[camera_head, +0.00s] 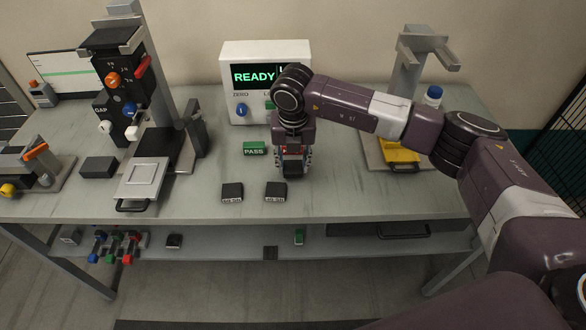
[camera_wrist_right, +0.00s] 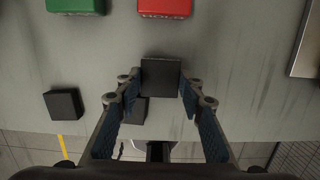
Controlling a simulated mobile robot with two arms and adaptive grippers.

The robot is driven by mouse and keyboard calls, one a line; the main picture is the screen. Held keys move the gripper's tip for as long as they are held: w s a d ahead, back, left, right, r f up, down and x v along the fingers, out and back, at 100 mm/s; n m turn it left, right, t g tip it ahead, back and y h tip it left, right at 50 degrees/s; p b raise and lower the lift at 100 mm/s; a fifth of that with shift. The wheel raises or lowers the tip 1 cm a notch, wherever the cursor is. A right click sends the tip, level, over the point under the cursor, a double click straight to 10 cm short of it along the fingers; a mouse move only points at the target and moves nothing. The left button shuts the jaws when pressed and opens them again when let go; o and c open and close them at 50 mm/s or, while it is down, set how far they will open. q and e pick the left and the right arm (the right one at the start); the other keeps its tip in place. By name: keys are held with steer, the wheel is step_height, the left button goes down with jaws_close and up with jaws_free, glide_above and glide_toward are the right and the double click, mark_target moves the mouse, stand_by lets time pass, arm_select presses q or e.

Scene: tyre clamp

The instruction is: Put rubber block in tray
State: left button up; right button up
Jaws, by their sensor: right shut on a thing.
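My right gripper (camera_head: 292,172) points down over the middle of the table. In the right wrist view it (camera_wrist_right: 160,85) is shut on a dark, square rubber block (camera_wrist_right: 160,77), held between the fingertips. A pale, flat tray-like plate with a raised frame (camera_head: 142,178) and a dark handle sits at the left front of the table. Which piece is the task's tray, I cannot tell for sure. My left gripper is out of view.
Two dark labelled blocks (camera_head: 232,192) (camera_head: 275,192) lie near the front edge. A green PASS block (camera_head: 254,148) lies behind them. A white READY box (camera_head: 262,60) stands at the back. A stand with a yellow piece (camera_head: 399,152) is at right, a tall clamp (camera_head: 128,80) at left.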

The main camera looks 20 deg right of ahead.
mark_target(293, 167)
step_height(293, 167, up, 18)
steer(key=b, duration=0.4)
steer(key=s+d+f+m+g, duration=0.1)
steer(key=s+f+m, duration=0.5)
steer(key=s+m, duration=0.4)
steer(key=s+d+f+m+g, duration=0.1)
steer(key=s+f+m, duration=0.4)
steer(key=s+m, duration=0.6)
steer(key=shift+s+f+m+g, duration=0.3)
steer(key=shift+m+g, duration=0.5)
steer(key=shift+m, duration=5.1)
steer(key=shift+f, duration=0.1)
steer(key=shift+w, duration=0.1)
